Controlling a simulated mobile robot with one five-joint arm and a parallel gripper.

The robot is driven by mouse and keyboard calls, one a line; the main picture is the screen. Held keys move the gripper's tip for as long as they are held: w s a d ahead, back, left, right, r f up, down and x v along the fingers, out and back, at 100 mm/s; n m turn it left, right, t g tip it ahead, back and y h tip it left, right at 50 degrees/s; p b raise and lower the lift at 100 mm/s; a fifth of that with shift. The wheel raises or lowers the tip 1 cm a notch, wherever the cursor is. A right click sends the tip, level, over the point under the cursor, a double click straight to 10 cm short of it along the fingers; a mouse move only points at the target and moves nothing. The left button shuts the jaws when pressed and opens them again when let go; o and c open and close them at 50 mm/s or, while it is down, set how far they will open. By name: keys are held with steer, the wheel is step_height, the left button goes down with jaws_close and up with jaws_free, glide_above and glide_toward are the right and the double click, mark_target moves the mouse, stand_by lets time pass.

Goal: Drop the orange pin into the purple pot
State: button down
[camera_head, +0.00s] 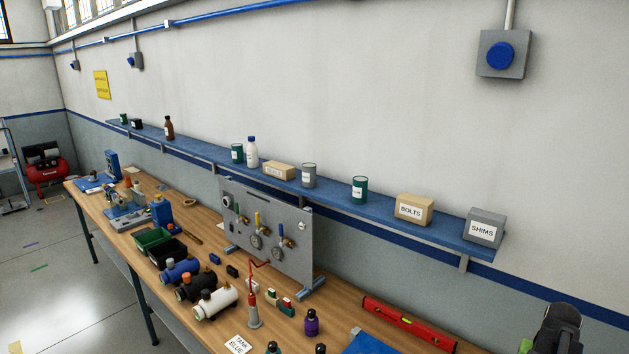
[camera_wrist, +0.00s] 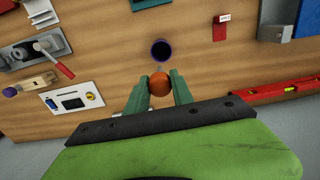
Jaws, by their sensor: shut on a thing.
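My gripper (camera_wrist: 160,80) is shut on the orange pin (camera_wrist: 159,85), whose round orange end shows between the two green fingertips in the wrist view. The rest of the pin is hidden. The purple pot (camera_wrist: 161,51) is just beyond the fingertips in that picture, seen from above with a dark opening inside a purple rim. The pin appears apart from it, a little nearer to me. In the head view the purple pot (camera_head: 312,325) stands upright on the bench, right of the red-and-grey stand. The pin does not show in that view.
A red level (camera_head: 408,324) lies right of the pot and shows at right in the wrist view (camera_wrist: 282,90). A grey valve panel (camera_head: 268,232) stands behind. Small dark-topped bottles (camera_head: 273,347) are in front. A white tool card (camera_wrist: 72,101) lies at left.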

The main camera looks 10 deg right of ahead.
steer(key=f+b, duration=0.1)
steer(key=f, duration=0.1)
steer(key=f+b, duration=0.4)
steer(key=shift+s+d, duration=0.15)
steer(key=shift+d, duration=0.15)
steer(key=c, duration=1)
jaws_free()
steer(key=shift+r, duration=0.1)
step_height(320, 180, up, 12)
steer(key=p, duration=1.2)
steer(key=shift+r, duration=0.1)
steer(key=shift+s+a+f, duration=0.1)
steer(key=shift+f, duration=0.1)
